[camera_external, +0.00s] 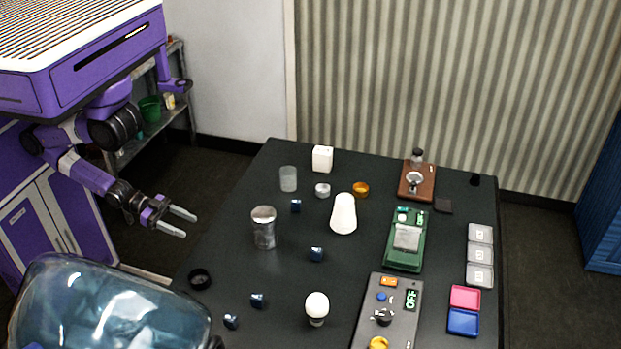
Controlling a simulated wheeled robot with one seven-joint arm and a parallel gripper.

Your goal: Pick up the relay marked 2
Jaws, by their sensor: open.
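My gripper (189,226) is open and empty. It is off to the left of the black table, apart from everything on it. Several small dark blue blocks lie spread over the left half of the table: one at the back (296,206), one near the middle (317,254), and two nearer the front (258,300) (231,321). They may be the relays, but no number on them is readable at this size. I cannot tell which thing is the relay marked 2.
The black table (230,262) also holds a metal cup (264,228), a white cone-shaped object (343,214), a green device (404,240), a grey control panel (388,310) and several grey square tiles (480,254). A large translucent blue object (110,305) fills the lower left foreground.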

